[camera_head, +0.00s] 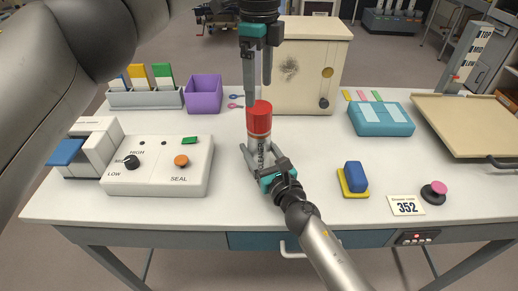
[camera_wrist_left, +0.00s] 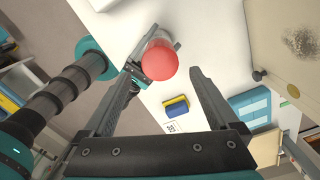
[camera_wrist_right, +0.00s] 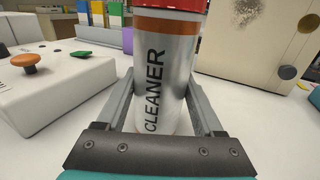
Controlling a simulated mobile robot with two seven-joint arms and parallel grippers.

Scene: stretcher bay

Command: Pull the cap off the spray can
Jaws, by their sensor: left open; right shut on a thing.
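The spray can (camera_head: 262,150) is a silver cylinder marked CLEANER, standing upright on the white table. Its red cap (camera_head: 259,118) sits on top, above an orange band. In the right wrist view the can body (camera_wrist_right: 165,75) stands between the fingers of my right gripper (camera_head: 265,165), which is shut on it low down. My left gripper (camera_head: 259,95) points down just above the cap with its fingers apart and empty. In the left wrist view the round cap top (camera_wrist_left: 159,62) lies between the open fingers, nearer the left one.
A beige cabinet (camera_head: 305,70) stands close behind the can. A control box (camera_head: 158,170) with knobs is at left, a purple bin (camera_head: 203,94) behind it. A blue block (camera_head: 355,177), teal case (camera_head: 381,118) and tan tray (camera_head: 470,120) are at right.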

